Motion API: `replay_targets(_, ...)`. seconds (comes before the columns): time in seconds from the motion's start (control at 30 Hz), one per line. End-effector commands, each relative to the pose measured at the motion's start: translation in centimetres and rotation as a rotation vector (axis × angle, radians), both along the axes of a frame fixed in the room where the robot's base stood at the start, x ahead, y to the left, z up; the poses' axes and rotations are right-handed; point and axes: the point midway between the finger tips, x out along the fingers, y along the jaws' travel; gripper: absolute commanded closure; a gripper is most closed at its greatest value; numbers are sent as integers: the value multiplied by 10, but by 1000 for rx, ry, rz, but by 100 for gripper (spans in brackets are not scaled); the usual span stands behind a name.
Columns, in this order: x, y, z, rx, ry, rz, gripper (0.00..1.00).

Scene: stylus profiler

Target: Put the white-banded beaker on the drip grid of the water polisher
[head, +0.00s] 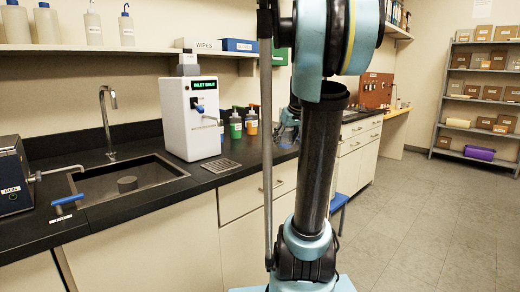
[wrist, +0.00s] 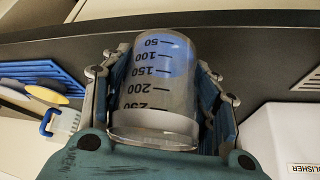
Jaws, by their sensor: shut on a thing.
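In the wrist view my gripper (wrist: 160,100) is shut on a clear beaker (wrist: 158,88) with black volume marks, its fingers on both sides. A pale band shows near the beaker's wide lower end in that picture. The water polisher (head: 191,118) is a white box with a green display on the black counter in the head view; part of its labelled white body (wrist: 285,135) shows at the right of the wrist view. The drip grid (head: 222,166) lies bare on the counter at its front right. A slatted dark edge (wrist: 308,80) at the wrist view's right may be this grid.
A sink (head: 130,185) with a tall tap (head: 108,120) is left of the polisher. Green and orange bottles (head: 240,124) stand behind it to the right. A blue rack with discs (wrist: 45,75) is at the wrist view's left. My arm covers the head view's middle.

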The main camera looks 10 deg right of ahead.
Motion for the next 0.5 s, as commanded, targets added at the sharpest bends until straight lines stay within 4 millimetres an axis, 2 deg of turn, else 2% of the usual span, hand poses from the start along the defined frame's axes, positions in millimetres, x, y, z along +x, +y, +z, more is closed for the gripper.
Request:
replay_targets(0.17,42,2,21,0,0,-4,88)
replay_targets(0.4,113,9,51,-1,1,-17,88)
replay_targets(0.5,134,12,59,-2,2,-24,88)
